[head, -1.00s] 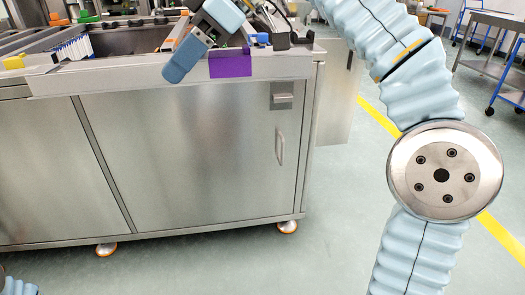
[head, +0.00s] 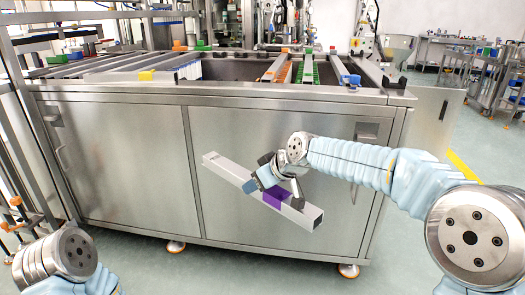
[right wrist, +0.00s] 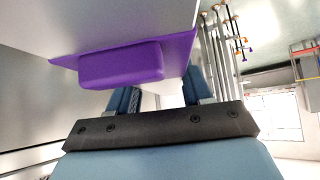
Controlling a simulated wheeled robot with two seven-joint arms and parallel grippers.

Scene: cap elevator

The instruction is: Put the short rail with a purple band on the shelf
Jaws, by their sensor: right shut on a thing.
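The short rail (head: 228,173) is a grey square metal bar with a purple band (head: 275,200). It hangs tilted in front of the steel bench, its right end lower and nearer. My right gripper (head: 268,180) is shut on it beside the band, near the middle. In the right wrist view the band (right wrist: 120,65) and pale rail (right wrist: 110,22) fill the upper left, by the fingers. My left arm shows at the bottom left, but its gripper is out of view. A metal rack (head: 15,120) stands at the left edge; I cannot tell whether it is the shelf.
The steel bench (head: 110,140) spans the middle, with a sunken top. Other rails with orange (head: 277,70) and green (head: 308,72) bands lie across it. A yellow block (head: 146,75) sits on its front edge. The floor before the bench is clear.

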